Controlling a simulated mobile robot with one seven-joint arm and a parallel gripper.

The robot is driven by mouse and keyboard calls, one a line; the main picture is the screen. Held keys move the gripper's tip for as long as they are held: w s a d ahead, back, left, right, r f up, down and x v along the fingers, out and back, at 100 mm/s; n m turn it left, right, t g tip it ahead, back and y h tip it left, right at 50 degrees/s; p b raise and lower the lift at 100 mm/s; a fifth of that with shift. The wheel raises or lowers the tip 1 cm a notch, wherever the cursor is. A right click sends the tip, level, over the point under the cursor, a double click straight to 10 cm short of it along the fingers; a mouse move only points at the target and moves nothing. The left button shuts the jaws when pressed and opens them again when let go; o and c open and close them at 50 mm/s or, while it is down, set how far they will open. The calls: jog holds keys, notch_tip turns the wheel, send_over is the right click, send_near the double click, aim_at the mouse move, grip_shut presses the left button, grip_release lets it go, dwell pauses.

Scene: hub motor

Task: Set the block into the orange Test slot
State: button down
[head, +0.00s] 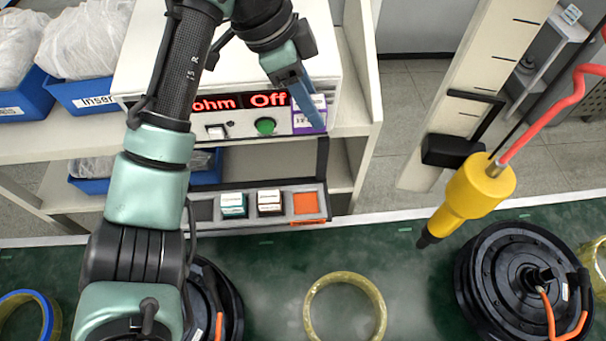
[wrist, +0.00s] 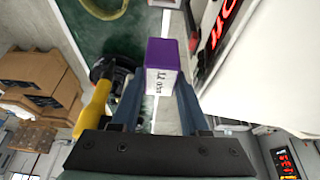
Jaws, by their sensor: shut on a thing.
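My gripper (wrist: 160,100) is shut on a purple block with a white printed label (wrist: 161,58), held between its two blue fingers. In the head view the block (head: 308,122) shows beside the fingers, in front of the right end of the white meter box, well above the slot tray. The orange Test slot (head: 306,204) is the rightmost place in the grey tray (head: 256,217) and looks empty. It lies below the block in the head view. Whether the block touches the meter box cannot be told.
A teal block (head: 233,204) and a dark block (head: 270,203) stand in neighbouring slots. The meter box reads "ohm Off" and has a green button (head: 265,126). A yellow hanging tool (head: 468,190) is at the right. Black hub motors (head: 510,280) and a yellow ring (head: 345,281) lie on the green bench.

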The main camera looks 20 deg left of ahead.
jog(key=shift+w+a+f, duration=0.1)
jog(key=shift+w, duration=0.15)
notch_tip(320, 180, down, 23)
jog(key=b, duration=0.3)
jog(key=shift+s, duration=0.15)
jog(key=shift+f, duration=2.3)
jog(key=shift+c, duration=2.1)
grip_release()
jog(key=shift+f, duration=0.1)
